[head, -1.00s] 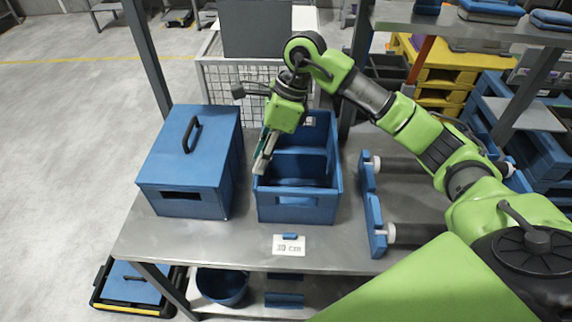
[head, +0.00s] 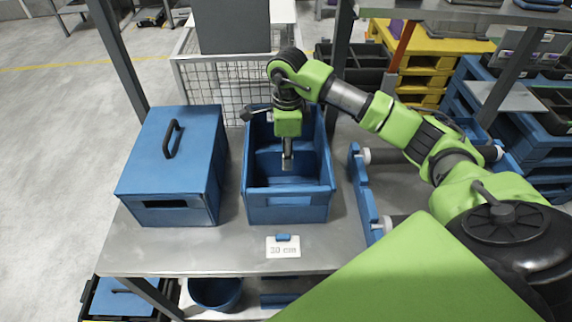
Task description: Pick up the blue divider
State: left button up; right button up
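The blue divider (head: 307,162) appears to be the crosswise panel inside the open blue crate (head: 287,207), which stands on the metal table. My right gripper (head: 287,163) hangs over the middle of the crate with its fingers pointing down. Its fingertips are at the divider's upper edge in the picture; whether they touch or straddle it cannot be told. The fingers look narrow from here, so their opening is unclear. The gripper and wrist cover part of the crate's inside. My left gripper is not in view.
A lidded blue box (head: 172,165) with a black handle stands left of the crate. Blue panels (head: 366,195) on rods stand to the right. A length card (head: 283,248) lies in front. An upright post (head: 118,55) rises at the back left.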

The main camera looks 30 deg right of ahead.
aim_at(286, 175)
jog(key=f, duration=0.2)
jog(key=f+p, duration=0.1)
jog(key=shift+w+f, duration=0.25)
jog(key=shift+f, duration=0.5)
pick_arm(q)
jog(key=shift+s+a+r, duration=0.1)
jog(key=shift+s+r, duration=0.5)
pick_arm(e)
grip_shut()
